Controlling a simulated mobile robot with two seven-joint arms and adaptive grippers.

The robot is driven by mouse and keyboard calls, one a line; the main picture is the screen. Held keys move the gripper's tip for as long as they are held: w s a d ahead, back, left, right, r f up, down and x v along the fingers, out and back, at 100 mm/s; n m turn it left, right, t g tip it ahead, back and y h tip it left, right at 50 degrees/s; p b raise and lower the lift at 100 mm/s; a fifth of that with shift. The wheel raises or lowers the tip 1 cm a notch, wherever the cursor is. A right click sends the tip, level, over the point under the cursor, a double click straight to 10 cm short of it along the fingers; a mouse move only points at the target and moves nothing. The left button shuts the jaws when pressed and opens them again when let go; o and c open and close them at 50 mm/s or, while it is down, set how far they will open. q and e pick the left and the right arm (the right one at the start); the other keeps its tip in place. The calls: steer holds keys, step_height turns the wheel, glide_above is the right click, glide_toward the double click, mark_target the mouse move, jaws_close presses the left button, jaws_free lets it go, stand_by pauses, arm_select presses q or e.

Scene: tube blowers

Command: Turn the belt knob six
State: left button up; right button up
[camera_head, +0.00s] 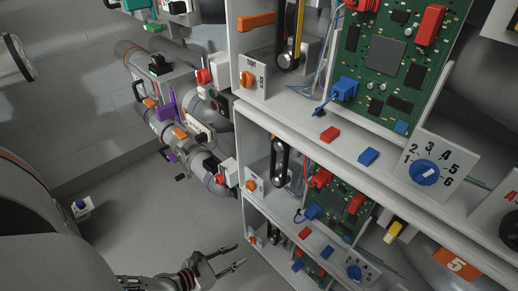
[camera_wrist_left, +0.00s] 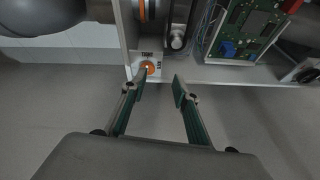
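Small orange belt knobs sit on white plates at the left edge of each shelf: upper (camera_head: 247,79), middle (camera_head: 251,185) and lower (camera_head: 252,240). No number six shows beside them. Black belts (camera_head: 280,160) run on pulleys behind the knobs. My left gripper (camera_head: 238,256) is open and empty, low and left of the lower knob. In the left wrist view, an orange knob (camera_wrist_left: 150,67) with a "TIGHT" label stands beyond the left finger of my left gripper (camera_wrist_left: 159,84). I cannot tell which shelf's knob this is. My right gripper is out of view.
The shelf unit (camera_head: 340,150) holds green circuit boards (camera_head: 390,55), loose red (camera_head: 330,134) and blue (camera_head: 368,157) blocks, and a blue dial (camera_head: 425,172) numbered 1 to 6. An orange sign reads "5" (camera_head: 458,264). Grey pipes (camera_head: 165,110) stand left. The floor between is clear.

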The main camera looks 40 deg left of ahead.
mark_target(250, 242)
arm_select(q)
steer(key=w+f, duration=0.1)
steer(key=w, duration=0.1)
steer(key=w+a+f+n+b, duration=0.1)
steer(key=w, duration=0.1)
steer(key=w+f+n+b, duration=0.1)
steer(key=w+f, duration=0.1)
steer(key=shift+w+a+f+y, duration=0.1)
steer(key=shift+w+a+y, duration=0.2)
steer(key=shift+a, duration=0.1)
steer(key=shift+w+f, duration=0.1)
steer(key=shift+w, duration=0.55)
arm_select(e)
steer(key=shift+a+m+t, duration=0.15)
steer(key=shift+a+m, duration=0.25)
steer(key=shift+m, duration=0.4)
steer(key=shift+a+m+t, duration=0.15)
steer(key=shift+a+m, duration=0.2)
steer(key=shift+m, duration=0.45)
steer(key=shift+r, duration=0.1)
arm_select(q)
steer(key=c, duration=0.8)
